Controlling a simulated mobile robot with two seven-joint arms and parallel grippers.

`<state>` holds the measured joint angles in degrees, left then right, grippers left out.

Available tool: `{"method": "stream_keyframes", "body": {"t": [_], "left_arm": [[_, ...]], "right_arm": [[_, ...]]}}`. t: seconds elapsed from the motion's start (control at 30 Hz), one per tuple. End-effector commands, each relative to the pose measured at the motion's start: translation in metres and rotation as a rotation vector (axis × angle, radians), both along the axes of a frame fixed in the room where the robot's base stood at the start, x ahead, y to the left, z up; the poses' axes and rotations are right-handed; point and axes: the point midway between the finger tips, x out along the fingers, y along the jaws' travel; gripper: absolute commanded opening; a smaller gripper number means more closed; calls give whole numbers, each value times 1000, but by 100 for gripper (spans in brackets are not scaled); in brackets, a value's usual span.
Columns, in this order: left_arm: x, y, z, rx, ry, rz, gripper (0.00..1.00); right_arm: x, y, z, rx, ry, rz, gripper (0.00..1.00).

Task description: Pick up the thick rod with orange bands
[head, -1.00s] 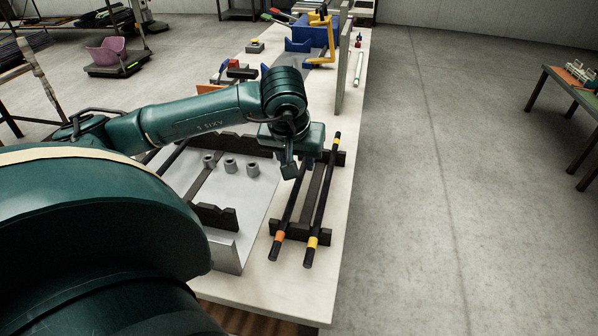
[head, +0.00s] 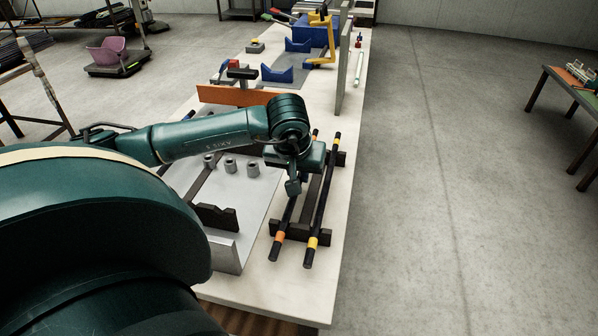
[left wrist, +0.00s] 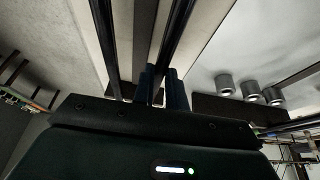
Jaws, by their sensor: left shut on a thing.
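The black rod with orange bands (head: 280,236) lies lengthwise on the dark notched rack at the table's right side, left of a rod with yellow bands (head: 320,205). My left gripper (head: 293,187) is down over the middle of the orange-banded rod and shut on it. In the left wrist view the fingers (left wrist: 164,88) close around this rod (left wrist: 176,35), and the other rod (left wrist: 104,40) runs apart to the left. I cannot tell whether the held rod is clear of the rack's notches. My right gripper is not in view.
A grey metal plate (head: 247,195) with several grey cylinders (head: 230,166) and dark notched blocks lies left of the rack (head: 324,240). An orange board (head: 222,96) and blue cradles (head: 277,75) stand farther back. The table's right edge is close to the rack.

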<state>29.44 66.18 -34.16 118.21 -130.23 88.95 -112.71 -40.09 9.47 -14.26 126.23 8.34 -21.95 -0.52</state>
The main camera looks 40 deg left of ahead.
Motion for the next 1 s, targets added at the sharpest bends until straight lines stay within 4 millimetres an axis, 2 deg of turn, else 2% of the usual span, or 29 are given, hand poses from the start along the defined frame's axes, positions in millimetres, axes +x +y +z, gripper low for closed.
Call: {"method": "stream_keyframes", "body": {"t": [0.1, 0.47, 0.57, 0.8, 1.0], "left_arm": [[0, 0, 0, 0, -1, 0, 0], [1, 0, 6, 1, -4, 1, 0], [1, 1, 21, 1, -6, 0, 0], [1, 0, 70, 0, -7, 0, 0], [2, -1, 97, -1, -3, -5, 0]], "right_arm": [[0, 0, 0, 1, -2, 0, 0], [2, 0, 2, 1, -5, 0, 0], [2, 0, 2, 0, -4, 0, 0], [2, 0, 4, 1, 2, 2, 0], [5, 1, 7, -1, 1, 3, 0]]}}
